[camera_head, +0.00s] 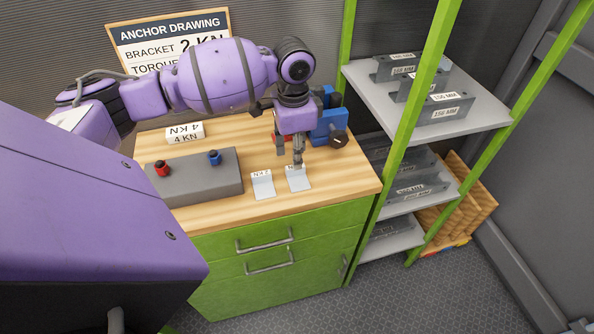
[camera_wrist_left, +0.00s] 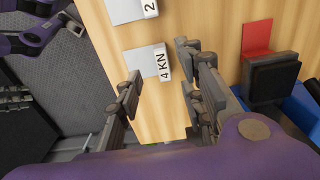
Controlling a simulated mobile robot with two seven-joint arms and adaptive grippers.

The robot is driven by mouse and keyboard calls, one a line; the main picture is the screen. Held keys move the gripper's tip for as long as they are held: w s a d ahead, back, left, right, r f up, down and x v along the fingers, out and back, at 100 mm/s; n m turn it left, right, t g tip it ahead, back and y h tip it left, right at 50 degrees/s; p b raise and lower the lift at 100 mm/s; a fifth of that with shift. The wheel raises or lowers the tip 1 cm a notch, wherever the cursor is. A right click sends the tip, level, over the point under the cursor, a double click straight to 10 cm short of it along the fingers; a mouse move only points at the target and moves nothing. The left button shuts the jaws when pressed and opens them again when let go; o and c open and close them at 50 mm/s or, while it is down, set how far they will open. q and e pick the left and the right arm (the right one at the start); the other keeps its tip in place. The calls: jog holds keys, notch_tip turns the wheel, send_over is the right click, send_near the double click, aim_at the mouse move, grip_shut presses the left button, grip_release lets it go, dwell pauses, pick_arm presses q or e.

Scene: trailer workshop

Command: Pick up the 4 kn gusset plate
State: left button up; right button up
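The 4 KN gusset plate (camera_wrist_left: 145,62) is a small light-grey angle with a white label reading "4 KN". In the head view it is the right of two plates (camera_head: 299,183) near the workbench's front edge, its label partly hidden by my gripper. My left gripper (camera_head: 290,154) points down just above it. In the left wrist view the fingers (camera_wrist_left: 159,66) are apart, one towards each side of the plate, with nothing held. I cannot tell the exact height gap. The 2 KN plate (camera_head: 262,187) lies just left of it. My right gripper is not in view.
A grey box with red and blue knobs (camera_head: 195,184) and a white 4 KN block (camera_head: 185,133) stand left on the wooden bench top (camera_head: 345,178). A blue vise (camera_head: 328,128) stands behind the gripper. A green-framed shelf (camera_head: 480,112) with brackets is to the right.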

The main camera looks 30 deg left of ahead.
aim_at(298, 177)
pick_arm(q)
jog(key=f, duration=0.5)
jog(key=shift+w, duration=0.3)
jog(key=shift+r, duration=0.1)
jog(key=shift+c, duration=0.4)
grip_shut()
